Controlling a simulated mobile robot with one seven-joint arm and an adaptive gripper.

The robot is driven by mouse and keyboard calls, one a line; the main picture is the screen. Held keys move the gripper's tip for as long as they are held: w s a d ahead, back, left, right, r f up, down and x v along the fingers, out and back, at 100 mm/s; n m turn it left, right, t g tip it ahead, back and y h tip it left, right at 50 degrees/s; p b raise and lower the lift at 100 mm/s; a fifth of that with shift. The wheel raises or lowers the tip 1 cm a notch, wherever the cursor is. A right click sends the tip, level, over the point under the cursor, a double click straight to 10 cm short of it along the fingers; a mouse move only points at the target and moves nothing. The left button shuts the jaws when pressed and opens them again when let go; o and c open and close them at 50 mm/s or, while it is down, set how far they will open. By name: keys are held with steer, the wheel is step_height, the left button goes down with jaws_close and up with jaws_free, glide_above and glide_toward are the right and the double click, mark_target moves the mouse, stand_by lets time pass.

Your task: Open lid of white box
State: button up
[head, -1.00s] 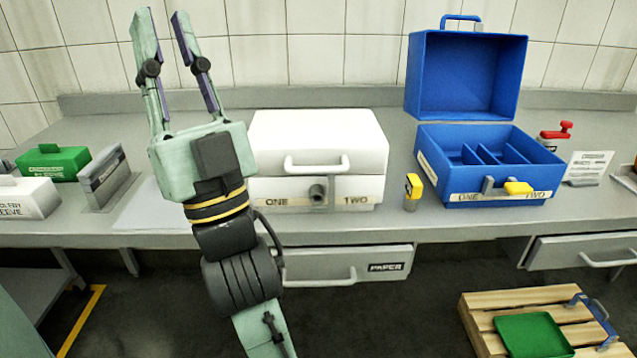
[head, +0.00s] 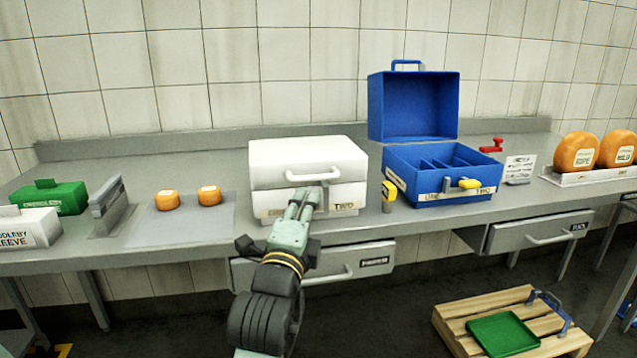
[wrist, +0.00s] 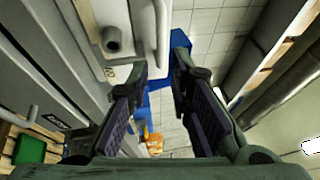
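The white box (head: 340,152) stands on the counter with its lid down. The white handle (wrist: 162,28) runs just beyond the gap between the fingertips there. A round grey latch (wrist: 112,40) shows on the box front. I cannot tell whether the fingers touch the handle.
An open blue box (head: 440,172) and a small yellow-topped item (head: 389,196) stand right of the white box. Two small orange cheeses (head: 167,200) sit on a mat to the left. A drawer (head: 345,263) is below. Large orange cheese wheels (head: 575,151) stand far right.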

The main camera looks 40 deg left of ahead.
mark_target(315, 180)
steer(key=p+x, duration=0.1)
steer(key=x, duration=0.3)
steer(key=p+x, duration=0.2)
steer(key=x, duration=0.3)
steer(key=shift+r, duration=0.2)
steer(key=shift+w+a, duration=0.25)
steer(key=shift+w, duration=0.3)
steer(key=shift+c, duration=0.4)
jaws_close()
